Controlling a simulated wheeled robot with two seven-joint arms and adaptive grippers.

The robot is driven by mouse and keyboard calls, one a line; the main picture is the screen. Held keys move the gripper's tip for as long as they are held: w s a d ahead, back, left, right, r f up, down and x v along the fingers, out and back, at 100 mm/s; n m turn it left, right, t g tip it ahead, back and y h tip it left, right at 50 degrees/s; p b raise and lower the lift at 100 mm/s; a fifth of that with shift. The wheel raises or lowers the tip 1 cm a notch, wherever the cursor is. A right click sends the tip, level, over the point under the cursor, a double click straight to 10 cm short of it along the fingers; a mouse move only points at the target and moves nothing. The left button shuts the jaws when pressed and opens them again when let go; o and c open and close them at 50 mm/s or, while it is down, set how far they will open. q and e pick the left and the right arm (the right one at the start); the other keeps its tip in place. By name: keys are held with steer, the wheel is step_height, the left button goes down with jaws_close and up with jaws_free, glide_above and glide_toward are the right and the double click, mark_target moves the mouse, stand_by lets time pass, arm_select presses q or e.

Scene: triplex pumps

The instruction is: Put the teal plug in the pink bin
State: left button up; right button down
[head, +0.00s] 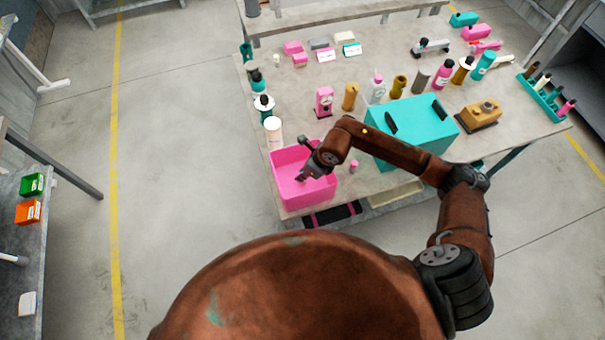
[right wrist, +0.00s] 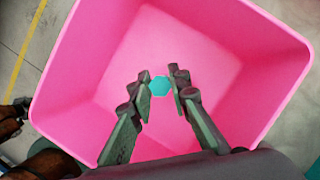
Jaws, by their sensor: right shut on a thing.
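The pink bin (head: 307,197) stands at the near left corner of the table and looks empty inside. In the right wrist view the bin (right wrist: 85,75) fills most of the picture. My right gripper (head: 306,174) is over the bin, pointing down into it. Its fingers (right wrist: 160,88) are shut on the teal plug (right wrist: 159,86), which shows as a small teal hexagon between the fingertips. The plug's height above the bin floor is hard to tell. In the head view the plug cannot be made out.
A large teal box (head: 415,125) stands right of the bin, under my right arm. A white cylinder (head: 273,131) is close behind the bin, and a small pink piece (head: 353,166) is to its right. Several bottles and a tan device (head: 478,116) stand farther back.

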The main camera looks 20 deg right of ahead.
steer(key=shift+f, duration=0.35)
steer(key=c, duration=1.8)
jaws_free()
steer(key=shift+d+r, duration=0.15)
steer(key=shift+r, duration=0.35)
steer(key=v, duration=1.1)
steer(key=shift+s+r, duration=0.1)
steer(key=shift+s, duration=0.05)
